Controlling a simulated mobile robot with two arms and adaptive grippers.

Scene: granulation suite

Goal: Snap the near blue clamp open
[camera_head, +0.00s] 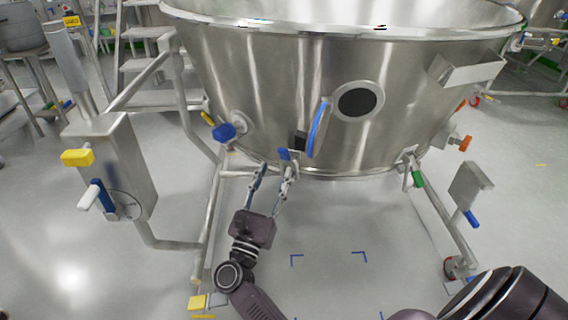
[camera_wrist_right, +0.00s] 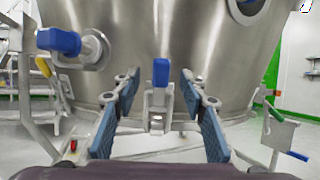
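The near blue clamp (camera_head: 285,154) sits at the lower front rim of the large steel bowl (camera_head: 260,80). In the right wrist view the clamp's blue lever (camera_wrist_right: 161,72) points up above its metal bracket (camera_wrist_right: 157,105). My right gripper (camera_head: 275,172) reaches up to the clamp from below. In the right wrist view its fingers (camera_wrist_right: 160,92) are spread, one on each side of the clamp, with visible gaps and nothing held. The clamp appears level with or just beyond the fingertips; the exact depth is unclear. My left gripper is not in view.
A blue-handled valve (camera_head: 226,131) is left of the clamp, and a long blue handle (camera_head: 317,130) stands beside a round dark port (camera_head: 358,101). A frame leg with a green handle (camera_head: 417,179) is right. A steel control box (camera_head: 115,160) stands left. Floor below is clear.

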